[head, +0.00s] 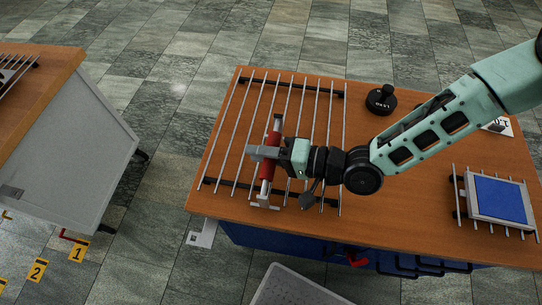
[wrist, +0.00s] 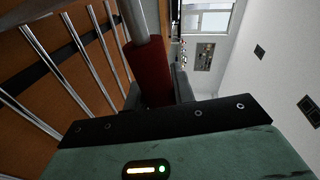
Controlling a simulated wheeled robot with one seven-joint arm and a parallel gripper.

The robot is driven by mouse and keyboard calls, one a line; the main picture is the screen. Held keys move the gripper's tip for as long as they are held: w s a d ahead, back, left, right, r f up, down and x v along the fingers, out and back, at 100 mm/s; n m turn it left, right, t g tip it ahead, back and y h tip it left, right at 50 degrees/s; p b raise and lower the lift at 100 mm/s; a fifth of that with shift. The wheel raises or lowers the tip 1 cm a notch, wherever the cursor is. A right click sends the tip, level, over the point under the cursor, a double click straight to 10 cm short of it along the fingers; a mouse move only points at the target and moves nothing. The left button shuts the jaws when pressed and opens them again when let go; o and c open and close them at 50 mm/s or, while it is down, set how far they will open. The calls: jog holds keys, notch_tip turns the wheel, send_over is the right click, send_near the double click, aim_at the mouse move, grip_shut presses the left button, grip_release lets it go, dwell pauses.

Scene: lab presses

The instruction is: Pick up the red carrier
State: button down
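In the wrist view the red sleeve (wrist: 150,70) sits between the two fingers, which lie close against both sides. The gripper looks shut on it. Part of the sleeve is hidden by the fingers. I cannot tell whether the carrier rests on the bars or is just above them.
A black round weight with a knob (head: 380,99) stands behind my arm. A small rack with a blue-topped plate (head: 499,199) is at the right. Another table (head: 62,60) with a grey side panel is at the left. Open tiled floor lies between the tables.

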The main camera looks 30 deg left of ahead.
jog(key=shift+r, duration=0.15)
notch_tip(320, 180, up, 9)
jog(key=b, duration=0.2)
notch_tip(320, 180, down, 7)
jog(key=m+b, duration=0.1)
jog(key=b, duration=0.2)
jog(key=shift+w+a+r+b, duration=0.15)
jog(key=shift+w+r+b, duration=0.05)
jog(key=shift+w+b, duration=0.15)
dwell(0.3)
jog(key=shift+f+b, duration=0.5)
jog(key=shift+f, duration=0.15)
dwell(0.5)
jog(key=c, duration=1.1)
grip_release()
jog(key=b+v, duration=0.1)
jog(key=v, duration=1.6)
jog(key=shift+w+r, duration=0.1)
jog(key=shift+w, duration=0.15)
